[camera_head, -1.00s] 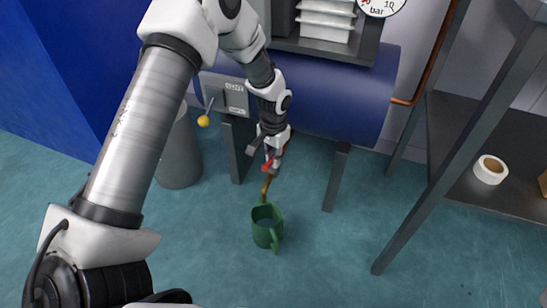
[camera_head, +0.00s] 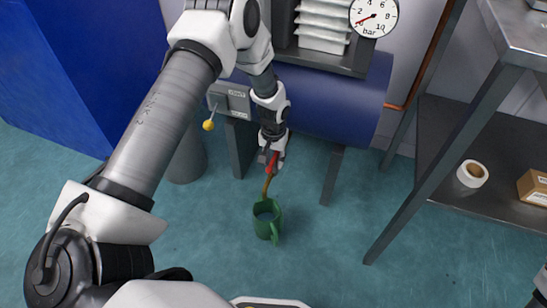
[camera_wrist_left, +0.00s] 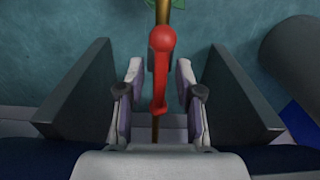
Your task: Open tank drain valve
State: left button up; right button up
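The red drain valve handle (camera_head: 272,163) sits on a brass pipe (camera_head: 266,187) below the blue tank (camera_head: 340,115). My left gripper (camera_head: 271,158) is at the handle, pointing down. In the left wrist view, the red handle (camera_wrist_left: 161,70) with its round end lies between the two fingers of my left gripper (camera_wrist_left: 160,85). Gaps show on both sides, so the gripper is open around the handle. A green mug (camera_head: 267,219) stands on the floor under the pipe's end.
Dark tank legs (camera_head: 332,175) stand on both sides of the valve. A shelf (camera_head: 480,200) with a tape roll (camera_head: 472,173) stands at right.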

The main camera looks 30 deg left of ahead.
aim_at(273, 158)
pick_arm(q)
notch_tip(273, 158, up, 12)
dwell(0.6)
